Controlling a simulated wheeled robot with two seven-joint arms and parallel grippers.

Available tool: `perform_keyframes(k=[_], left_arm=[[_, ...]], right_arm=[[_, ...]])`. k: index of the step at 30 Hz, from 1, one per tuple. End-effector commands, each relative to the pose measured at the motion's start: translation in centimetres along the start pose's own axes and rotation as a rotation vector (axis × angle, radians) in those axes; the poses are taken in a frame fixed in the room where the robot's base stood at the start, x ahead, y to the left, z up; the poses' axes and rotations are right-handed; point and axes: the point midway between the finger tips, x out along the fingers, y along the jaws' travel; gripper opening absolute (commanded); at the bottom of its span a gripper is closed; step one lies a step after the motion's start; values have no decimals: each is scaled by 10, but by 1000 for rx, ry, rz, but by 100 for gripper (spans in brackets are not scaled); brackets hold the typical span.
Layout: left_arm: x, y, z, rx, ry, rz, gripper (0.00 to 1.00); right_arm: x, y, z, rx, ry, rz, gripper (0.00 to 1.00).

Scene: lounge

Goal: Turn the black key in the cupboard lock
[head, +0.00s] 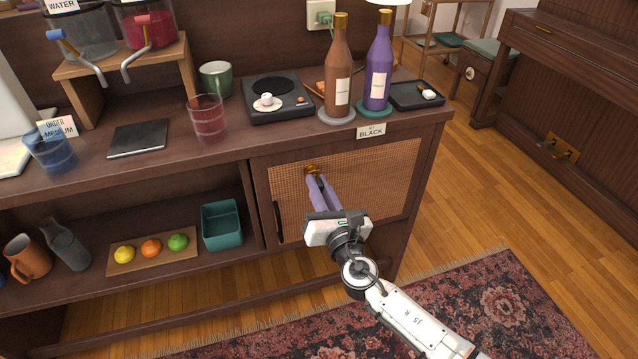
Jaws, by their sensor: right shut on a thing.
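The cupboard has a woven cane door (385,178) in a dark wood frame, and it looks closed. A brass lock (313,169) sits at the upper left of the cane panel. My right gripper (314,179) reaches in from the lower right, its long lavender fingers close together with their tips at the lock. It is shut on the black key, which the fingers hide, so I cannot tell how far the key is turned. A small card reading "BLACK" (371,131) is on the counter edge above the door. My left gripper is out of view.
A dark handle (277,222) is on the door's left side. Bottles stand on the counter above, a brown one (338,75) and a purple one (378,70). The open shelf at left holds a teal bin (222,226) and a fruit board (128,262). A rug (480,310) covers the floor in front.

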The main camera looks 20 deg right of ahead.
Motion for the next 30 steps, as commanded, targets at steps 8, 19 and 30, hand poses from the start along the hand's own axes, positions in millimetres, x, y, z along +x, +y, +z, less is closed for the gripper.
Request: perform_keyframes(k=[8,19,30], left_arm=[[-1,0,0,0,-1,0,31],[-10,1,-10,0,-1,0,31],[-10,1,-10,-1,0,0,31]], right_arm=[[5,-5,4,-22,-6,-8,0],[6,-5,6,-247,-6,-8,0],[6,-6,4,-268,-5,-8,0]])
